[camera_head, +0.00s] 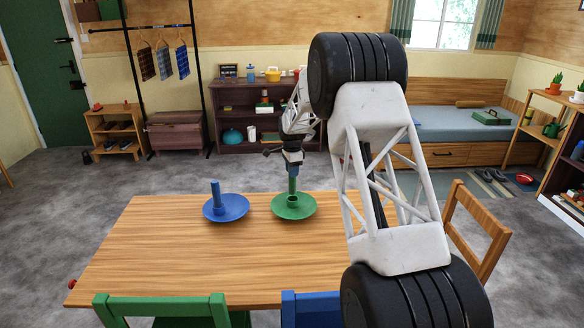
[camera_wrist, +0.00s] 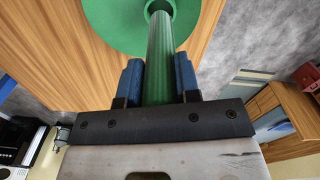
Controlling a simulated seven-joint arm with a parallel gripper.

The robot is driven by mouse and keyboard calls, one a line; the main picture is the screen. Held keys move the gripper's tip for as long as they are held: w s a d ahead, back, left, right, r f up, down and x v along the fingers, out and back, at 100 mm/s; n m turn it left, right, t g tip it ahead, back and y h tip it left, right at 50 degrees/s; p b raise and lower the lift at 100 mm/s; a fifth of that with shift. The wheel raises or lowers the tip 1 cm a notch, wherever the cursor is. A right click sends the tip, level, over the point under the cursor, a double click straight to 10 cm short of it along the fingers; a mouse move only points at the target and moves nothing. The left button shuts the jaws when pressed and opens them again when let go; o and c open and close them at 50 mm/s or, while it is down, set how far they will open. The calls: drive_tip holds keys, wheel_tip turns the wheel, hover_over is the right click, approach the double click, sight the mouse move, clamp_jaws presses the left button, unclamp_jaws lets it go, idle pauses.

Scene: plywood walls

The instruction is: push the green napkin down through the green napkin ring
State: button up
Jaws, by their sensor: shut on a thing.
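The green napkin (camera_head: 292,184) is a slim upright green roll. My gripper (camera_head: 292,168) is shut on its upper part, above the table. In the wrist view the blue finger pads of my gripper (camera_wrist: 158,78) sit on both sides of the napkin (camera_wrist: 161,48). The green napkin ring (camera_head: 293,201) stands at the middle of a green plate (camera_head: 308,209). The napkin's lower end is at the ring's mouth, and the ring (camera_wrist: 152,7) shows around it in the wrist view. I cannot tell how deep it sits.
A blue plate (camera_head: 236,208) with an upright blue roll (camera_head: 216,192) stands to the left on the wooden table (camera_head: 180,260). The table front is clear. A green chair (camera_head: 160,306) and a blue chair (camera_head: 310,308) stand at the near edge, a wooden chair (camera_head: 478,230) at the right.

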sight(292, 181)
drive_tip(key=shift+f, duration=0.8)
drive_tip(key=shift+f, duration=2.05)
idle(2.5)
drive_tip(key=o, duration=1)
drive_tip(key=shift+r, duration=0.1)
drive_tip(key=shift+r, duration=3.85)
